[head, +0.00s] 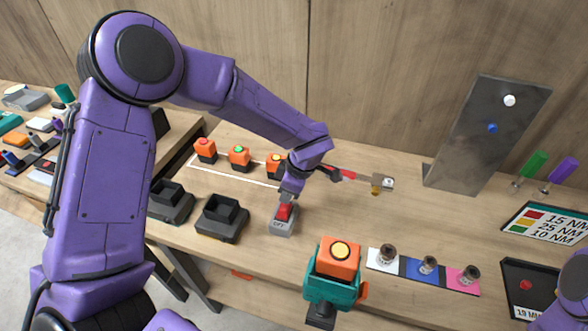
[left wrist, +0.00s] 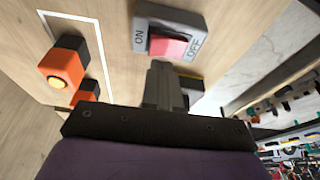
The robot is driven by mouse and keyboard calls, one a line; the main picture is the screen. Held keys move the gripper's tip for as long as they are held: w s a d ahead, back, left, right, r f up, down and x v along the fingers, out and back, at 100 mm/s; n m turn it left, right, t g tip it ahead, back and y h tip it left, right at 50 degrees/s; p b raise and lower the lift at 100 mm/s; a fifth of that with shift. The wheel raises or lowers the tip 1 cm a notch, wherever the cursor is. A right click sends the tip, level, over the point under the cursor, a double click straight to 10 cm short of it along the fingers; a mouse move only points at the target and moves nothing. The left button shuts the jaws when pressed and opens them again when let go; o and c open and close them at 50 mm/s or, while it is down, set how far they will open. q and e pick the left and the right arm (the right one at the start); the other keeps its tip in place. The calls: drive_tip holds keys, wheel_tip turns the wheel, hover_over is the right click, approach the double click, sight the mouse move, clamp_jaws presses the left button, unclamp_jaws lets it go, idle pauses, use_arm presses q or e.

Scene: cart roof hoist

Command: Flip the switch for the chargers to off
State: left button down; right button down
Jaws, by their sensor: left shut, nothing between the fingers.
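The charger switch is a grey box with a red rocker (head: 285,212) near the front edge of the bench. The head view shows its OFF label on the near side. In the left wrist view the red rocker (left wrist: 172,46) sits between ON at left and OFF at right; I cannot tell which way it is tipped. My left gripper (head: 289,196) is shut and empty, pointing down right at the switch. Its fingertips (left wrist: 162,66) are close beside the rocker; I cannot tell whether they touch. My right gripper is out of view; only purple arm parts show at the right edge.
Two black empty charger cradles (head: 221,218) stand left of the switch. Orange-topped batteries (head: 239,156) stand behind in a white outline. A teal and orange tool (head: 335,270) is at the front right. A red-handled tool (head: 345,175) lies behind. A tilted metal plate (head: 487,135) stands at back right.

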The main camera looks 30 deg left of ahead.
use_arm(q)
drive_tip(key=b+v, duration=0.3)
drive_tip(key=v, duration=0.8)
drive_tip(key=shift+s+a, duration=0.15)
drive_tip(key=shift+s, duration=0.4)
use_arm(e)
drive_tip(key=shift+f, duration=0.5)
